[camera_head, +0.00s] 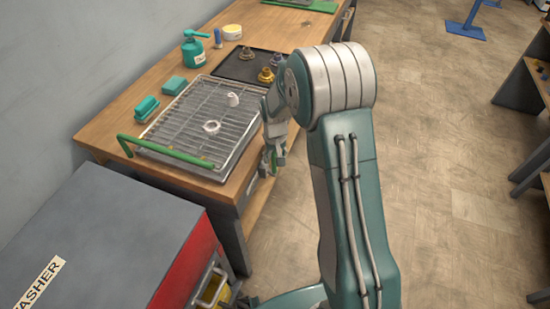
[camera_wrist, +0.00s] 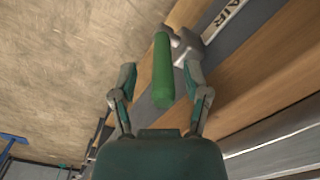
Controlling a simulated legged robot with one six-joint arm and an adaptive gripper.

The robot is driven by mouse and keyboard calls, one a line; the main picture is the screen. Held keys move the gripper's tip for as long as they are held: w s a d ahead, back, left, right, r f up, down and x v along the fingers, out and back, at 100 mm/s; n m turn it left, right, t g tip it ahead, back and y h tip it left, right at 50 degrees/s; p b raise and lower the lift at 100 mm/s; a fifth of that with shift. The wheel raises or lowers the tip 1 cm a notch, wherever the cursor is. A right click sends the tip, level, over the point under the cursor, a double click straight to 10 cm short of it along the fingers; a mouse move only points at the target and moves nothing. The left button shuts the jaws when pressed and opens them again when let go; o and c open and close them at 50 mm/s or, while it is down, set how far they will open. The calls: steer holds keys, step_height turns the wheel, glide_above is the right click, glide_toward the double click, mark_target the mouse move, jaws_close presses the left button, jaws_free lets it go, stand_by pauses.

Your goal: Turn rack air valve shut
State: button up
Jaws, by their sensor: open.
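The air valve shows in the wrist view as a green bar handle (camera_wrist: 162,70) on a grey metal body (camera_wrist: 186,46), mounted at the bench's front face beside a white label reading AIR (camera_wrist: 222,18). My gripper (camera_wrist: 160,78) is open, with one finger on each side of the handle. Gaps show between both fingers and the handle, so no grip is visible. In the head view my gripper (camera_head: 271,161) is at the bench's front edge, and my arm and gripper mostly hide the valve.
On the wooden bench (camera_head: 110,120) stands a wire rack (camera_head: 185,125) with a green bar (camera_head: 170,152) along its front. A grey and red washer (camera_head: 105,235) is at lower left.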

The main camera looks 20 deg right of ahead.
steer(key=shift+a+f, duration=0.2)
steer(key=shift+f, duration=0.15)
jaws_close()
steer(key=shift+d, duration=0.1)
